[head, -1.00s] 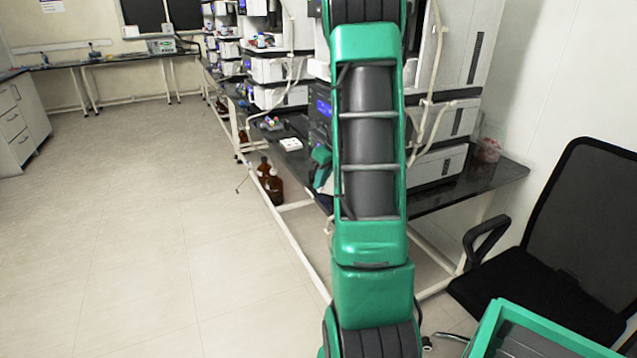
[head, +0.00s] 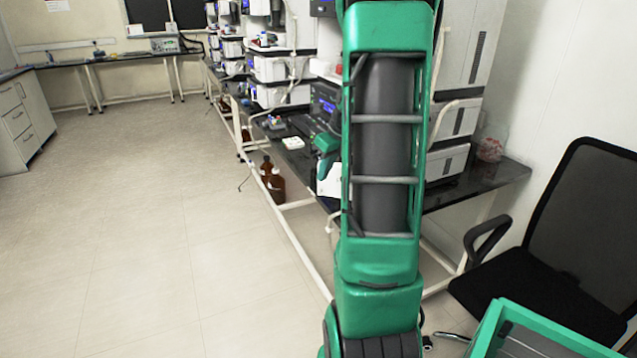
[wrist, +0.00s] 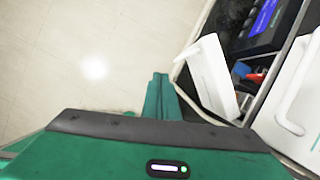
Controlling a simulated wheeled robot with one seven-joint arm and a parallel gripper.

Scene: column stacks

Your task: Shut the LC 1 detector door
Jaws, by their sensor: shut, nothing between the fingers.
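A white door-like panel (wrist: 209,78) stands swung out from a dark instrument with a blue display (wrist: 268,18) in the wrist view; I take it to be the detector door, though no label is readable. My gripper (wrist: 158,84) is shut and empty, to the left of the panel, on its outer side. A narrow gap seems to show between the fingers and the panel. In the head view, my gripper (head: 325,146) shows only in part beside my arm, with a white panel (head: 330,180) just below it. My arm hides much of the instrument stack there.
Another white front with a handle (wrist: 298,105) is at the right of the wrist view. The dark bench (head: 470,188) carries several instrument stacks. Brown bottles (head: 272,180) stand under it. A black chair (head: 550,260) is at the right. The floor at left is clear.

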